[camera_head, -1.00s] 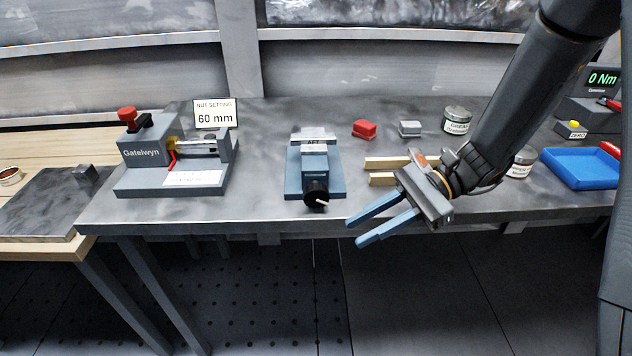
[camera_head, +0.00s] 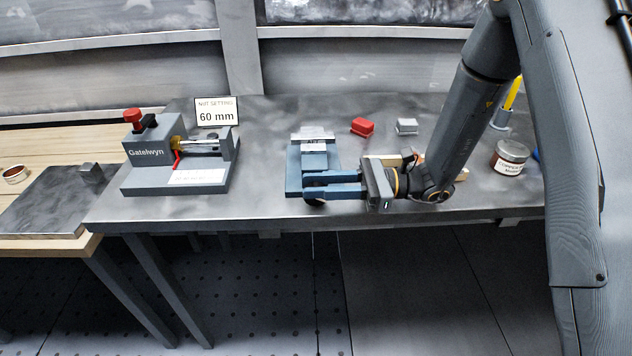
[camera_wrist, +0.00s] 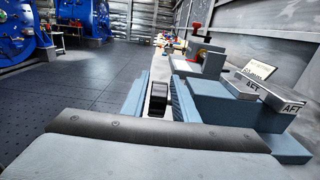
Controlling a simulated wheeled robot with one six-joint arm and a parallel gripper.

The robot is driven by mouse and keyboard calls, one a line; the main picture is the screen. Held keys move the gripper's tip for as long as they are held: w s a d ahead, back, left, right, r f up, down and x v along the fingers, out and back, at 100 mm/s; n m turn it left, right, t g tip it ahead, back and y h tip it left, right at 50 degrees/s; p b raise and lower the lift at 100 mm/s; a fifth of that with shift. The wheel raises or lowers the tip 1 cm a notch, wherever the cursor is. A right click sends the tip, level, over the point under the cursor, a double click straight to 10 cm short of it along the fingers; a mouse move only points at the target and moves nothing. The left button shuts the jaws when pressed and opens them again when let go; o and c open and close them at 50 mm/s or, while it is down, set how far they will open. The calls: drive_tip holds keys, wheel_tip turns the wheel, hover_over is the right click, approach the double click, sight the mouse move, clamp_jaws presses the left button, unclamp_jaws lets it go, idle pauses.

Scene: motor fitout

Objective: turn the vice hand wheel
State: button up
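The small blue-grey vice (camera_head: 293,172) with pale jaws stands near the front edge of the grey bench. It also shows at the right of the wrist view (camera_wrist: 225,106), with AFT labels on its jaws. Its black hand wheel (camera_wrist: 158,100) appears between my two blue fingers in the wrist view. In the head view the fingers hide most of the wheel. My gripper (camera_head: 306,187) lies across the vice's front, fingers pointing left and apart. I cannot tell whether either finger touches the wheel.
The Gatelwyn fixture (camera_head: 150,155) stands at the left, with a 60 mm sign (camera_head: 216,113) behind it. The floor in front is clear.

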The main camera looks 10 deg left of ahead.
drive_tip(key=shift+s+a, duration=0.1)
drive_tip(key=shift+a, duration=0.25)
clamp_jaws()
drive_tip(key=shift+r+p, duration=0.1)
drive_tip(key=shift+p, duration=0.2)
